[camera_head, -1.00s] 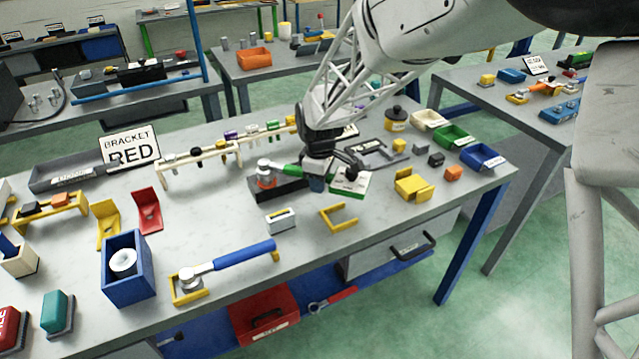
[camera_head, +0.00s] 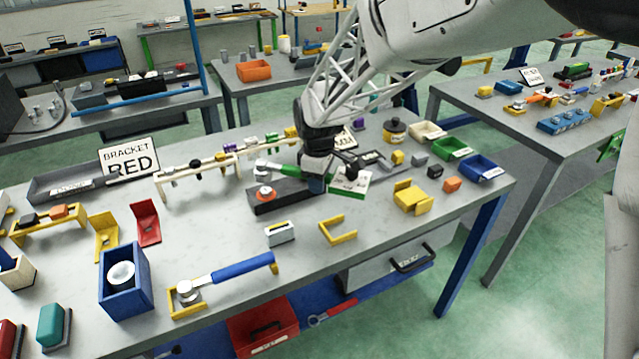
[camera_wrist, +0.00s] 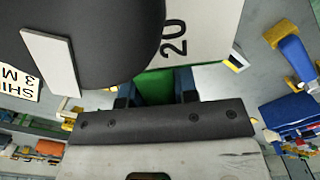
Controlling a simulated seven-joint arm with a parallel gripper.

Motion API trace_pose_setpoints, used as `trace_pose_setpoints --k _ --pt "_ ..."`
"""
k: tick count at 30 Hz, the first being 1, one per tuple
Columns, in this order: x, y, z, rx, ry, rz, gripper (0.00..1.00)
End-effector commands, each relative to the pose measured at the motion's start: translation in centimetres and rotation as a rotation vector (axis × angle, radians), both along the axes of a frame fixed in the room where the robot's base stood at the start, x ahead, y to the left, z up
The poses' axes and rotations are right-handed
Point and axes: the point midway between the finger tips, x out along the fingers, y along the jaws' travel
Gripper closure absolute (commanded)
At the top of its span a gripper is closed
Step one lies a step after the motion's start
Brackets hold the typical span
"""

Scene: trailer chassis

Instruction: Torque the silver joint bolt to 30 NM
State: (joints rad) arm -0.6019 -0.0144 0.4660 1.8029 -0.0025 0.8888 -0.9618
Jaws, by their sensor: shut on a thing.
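My gripper (camera_head: 312,180) is shut on a green-handled wrench (camera_head: 282,168) over the middle of the bench. In the wrist view the green handle (camera_wrist: 155,86) sits between the blue finger pads. The wrench's silver head reaches left, just above a dark block (camera_head: 285,197). A silver bolt top (camera_head: 265,189) in an orange ring shows on that block, below the head, with a small gap. A blue-handled wrench (camera_head: 243,267) lies on yellow rests at the bench's front. A white card reading "20" (camera_wrist: 195,30) fills part of the wrist view.
A white-and-green box or card (camera_head: 349,181) stands right beside my gripper. A cream rack (camera_head: 200,172) is behind left; a yellow bracket (camera_head: 338,231) and a white block (camera_head: 280,233) are in front. Colored bins (camera_head: 484,161) are at right. Bare bench lies left of the dark block.

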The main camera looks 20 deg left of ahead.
Motion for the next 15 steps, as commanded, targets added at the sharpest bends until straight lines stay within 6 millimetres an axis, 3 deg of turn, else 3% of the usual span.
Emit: trace_pose_setpoints --k 15 --pt "0.03 0.02 0.77 0.001 -0.002 0.000 1.00"
